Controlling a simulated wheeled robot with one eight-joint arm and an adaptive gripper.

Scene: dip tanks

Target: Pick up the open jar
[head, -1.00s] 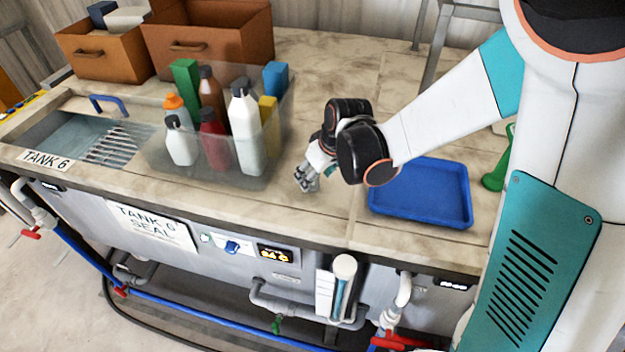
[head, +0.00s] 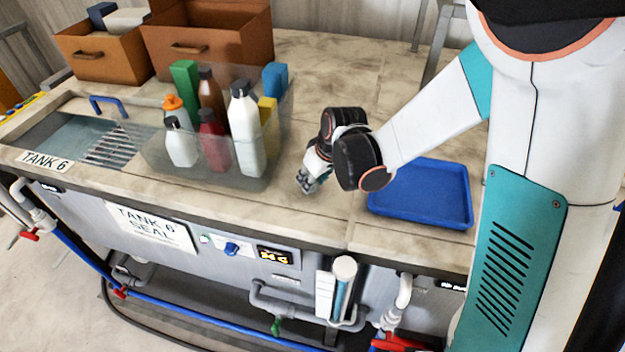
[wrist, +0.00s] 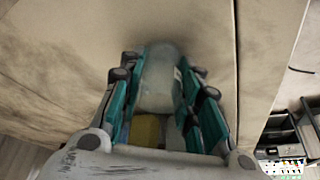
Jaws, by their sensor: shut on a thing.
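The open jar (wrist: 157,82) shows in the wrist view as a pale grey, translucent rounded body between the two teal fingers. My gripper (wrist: 158,88) is shut on it, with one finger along each side. A yellow patch (wrist: 147,130) shows between the fingers closer to the palm; I cannot tell whether it belongs to the jar. In the head view my gripper (head: 308,181) is low over the counter, between the clear bin and the blue tray. The jar cannot be made out there, and I cannot tell whether it touches the counter.
A clear bin (head: 262,183) of several bottles stands left of my gripper. An empty blue tray (head: 420,218) lies to the right. The sunken tank (head: 65,135) and brown drawer boxes (head: 210,45) are farther left. The counter (head: 310,90) behind is clear.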

